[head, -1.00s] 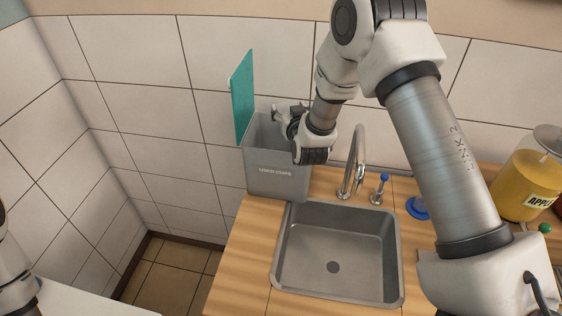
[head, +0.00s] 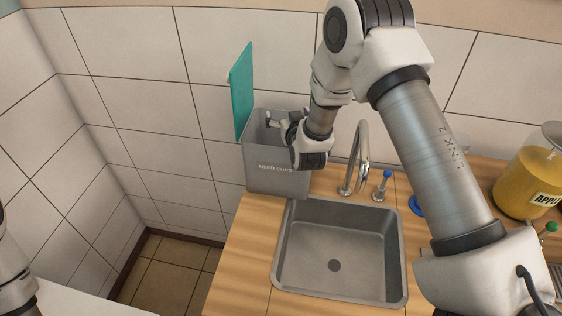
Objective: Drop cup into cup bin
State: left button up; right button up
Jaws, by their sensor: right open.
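The grey cup bin (head: 270,178), marked "USED CUPS", stands on the counter at the back left of the sink. Its teal lid (head: 242,92) is raised. My right gripper (head: 277,122) is open at the bin's mouth, reaching in over the right rim. No cup shows between its fingers. The bin's front wall and my gripper hide the inside, so I cannot tell what lies in it. Part of my left arm shows at the left edge, but its gripper is out of view.
A steel sink (head: 335,250) lies in front, with a curved tap (head: 362,160) and a blue-topped knob (head: 383,183) behind it. A yellow juice jar (head: 525,185) stands at the right. Tiled walls bound the left and back.

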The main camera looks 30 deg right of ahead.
jog(key=v, duration=1.2)
jog(key=shift+f, duration=0.15)
